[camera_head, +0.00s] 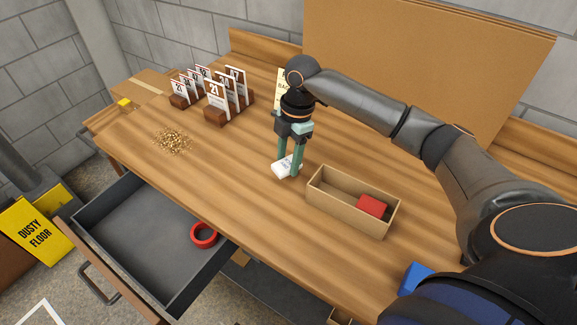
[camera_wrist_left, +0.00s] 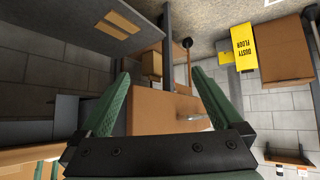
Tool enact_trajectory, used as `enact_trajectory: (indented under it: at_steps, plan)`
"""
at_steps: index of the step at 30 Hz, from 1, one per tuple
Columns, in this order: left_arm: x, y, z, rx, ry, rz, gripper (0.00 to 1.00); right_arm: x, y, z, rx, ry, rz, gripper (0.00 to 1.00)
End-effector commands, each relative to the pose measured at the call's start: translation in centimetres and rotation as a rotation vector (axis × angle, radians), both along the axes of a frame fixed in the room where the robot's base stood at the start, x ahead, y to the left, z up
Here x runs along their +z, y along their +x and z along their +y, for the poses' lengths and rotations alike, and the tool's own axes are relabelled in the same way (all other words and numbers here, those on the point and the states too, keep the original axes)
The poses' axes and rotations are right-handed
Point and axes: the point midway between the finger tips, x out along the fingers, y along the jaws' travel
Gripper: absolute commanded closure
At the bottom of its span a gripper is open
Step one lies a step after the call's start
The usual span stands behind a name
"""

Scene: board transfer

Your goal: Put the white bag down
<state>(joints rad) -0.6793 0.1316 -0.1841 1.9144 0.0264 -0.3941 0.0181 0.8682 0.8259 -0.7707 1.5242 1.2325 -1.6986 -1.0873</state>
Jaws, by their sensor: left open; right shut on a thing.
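The small white bag (camera_head: 279,171) is between the fingertips of my right gripper (camera_head: 290,168) in the head view, left of the cardboard box. My right gripper points down and is shut on the bag. The bag is at or just above the wooden tabletop (camera_head: 245,160); I cannot tell if it touches. The fingers hide part of it. My left gripper (camera_wrist_left: 160,74) shows only in its wrist view, with its green fingers wide apart and nothing between them.
An open cardboard box (camera_head: 328,199) holds a red block (camera_head: 371,206). Numbered cards in wooden blocks (camera_head: 216,115) and a pile of small golden bits (camera_head: 173,141) lie left. An open grey drawer (camera_head: 140,240) holds a red ring (camera_head: 204,235). A blue object (camera_head: 414,277) sits near my right arm.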

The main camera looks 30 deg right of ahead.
Motion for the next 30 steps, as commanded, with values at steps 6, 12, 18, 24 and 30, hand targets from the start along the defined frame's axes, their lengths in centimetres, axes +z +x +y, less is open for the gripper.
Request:
enact_trajectory:
  at_steps: [6,12,18,24,30]
  plan:
    - [0.3,0.0,0.0,0.000,0.000,0.000,0.00,-2.6,0.2,-0.3,-0.001,-0.001,0.004,0.98]
    - [0.3,0.0,0.0,0.000,0.000,0.000,0.00,-3.5,0.3,-0.2,0.000,-0.001,-0.001,0.98]
    - [0.3,0.0,0.0,0.000,0.000,0.000,0.00,-3.7,0.3,-0.2,-0.001,-0.001,0.000,0.98]
    - [0.3,0.0,0.0,0.000,0.000,0.000,0.00,-3.8,0.3,-0.2,-0.001,-0.001,-0.001,0.28]
    - [0.3,0.0,0.0,0.000,0.000,0.000,0.00,-3.8,0.3,-0.2,-0.001,-0.001,-0.001,0.15]
